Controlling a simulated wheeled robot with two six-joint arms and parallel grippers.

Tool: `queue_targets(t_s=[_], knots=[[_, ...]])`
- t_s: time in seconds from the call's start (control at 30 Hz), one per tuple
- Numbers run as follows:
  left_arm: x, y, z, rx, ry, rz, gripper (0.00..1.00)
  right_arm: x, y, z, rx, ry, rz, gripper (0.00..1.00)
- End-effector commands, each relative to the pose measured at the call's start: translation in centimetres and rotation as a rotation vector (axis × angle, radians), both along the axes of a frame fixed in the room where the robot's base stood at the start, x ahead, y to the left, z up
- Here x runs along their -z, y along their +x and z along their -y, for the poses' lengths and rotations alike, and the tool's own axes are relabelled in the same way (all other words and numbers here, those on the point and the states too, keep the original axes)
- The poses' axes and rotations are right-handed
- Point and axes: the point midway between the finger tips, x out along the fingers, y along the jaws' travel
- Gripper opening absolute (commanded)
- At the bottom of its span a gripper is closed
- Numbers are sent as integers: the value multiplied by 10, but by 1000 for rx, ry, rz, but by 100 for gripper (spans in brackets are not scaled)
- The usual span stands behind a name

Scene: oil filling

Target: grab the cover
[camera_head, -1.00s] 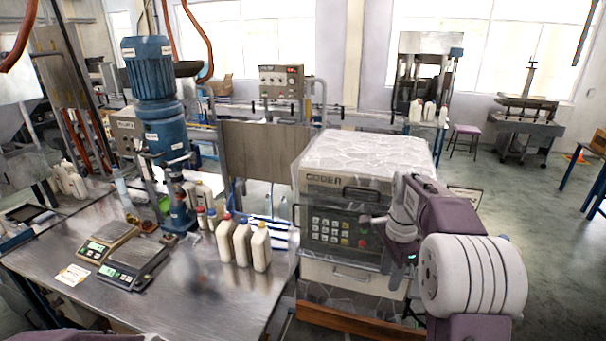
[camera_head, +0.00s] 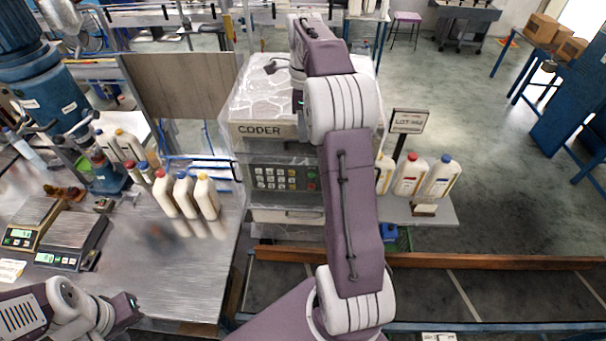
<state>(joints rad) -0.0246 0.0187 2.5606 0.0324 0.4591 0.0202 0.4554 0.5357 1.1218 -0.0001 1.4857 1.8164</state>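A clear, wrinkled plastic cover (camera_head: 255,100) is draped over the coder machine (camera_head: 262,131), over its top and partly down its front. My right arm reaches up across the middle of the view, in front of the coder. Its wrist is over the back of the covered top. My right gripper (camera_head: 297,88) is mostly hidden by its own arm, so its fingers and any contact with the cover cannot be made out. My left gripper (camera_head: 126,308) is at the lower left, low by the steel table's front edge, away from the cover. Its finger opening is too small to tell.
The steel table (camera_head: 170,265) holds scales (camera_head: 75,235) and several white bottles (camera_head: 185,195). A side shelf (camera_head: 440,213) right of the coder carries more bottles (camera_head: 411,175) and a small sign (camera_head: 408,121). A brown beam (camera_head: 490,260) runs along the front. Open floor lies to the right.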

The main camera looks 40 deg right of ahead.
Motion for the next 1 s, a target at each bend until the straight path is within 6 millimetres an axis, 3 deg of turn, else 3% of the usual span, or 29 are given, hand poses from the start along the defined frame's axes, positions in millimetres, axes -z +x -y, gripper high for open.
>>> queue_targets(t_s=[0.13,0.4,0.63,0.77,1.0], knots=[[-6,0,0,0,0,0,36,8,-1,0,0,1,-2,35],[-22,0,0,0,0,1,36,48,-3,0,-1,0,0,35],[-21,0,0,0,0,1,36,52,-2,0,-1,-1,2,35],[-21,0,0,0,0,0,36,52,-2,0,-1,-1,2,0],[-21,0,0,0,0,1,36,52,-2,0,-1,-1,1,0]])
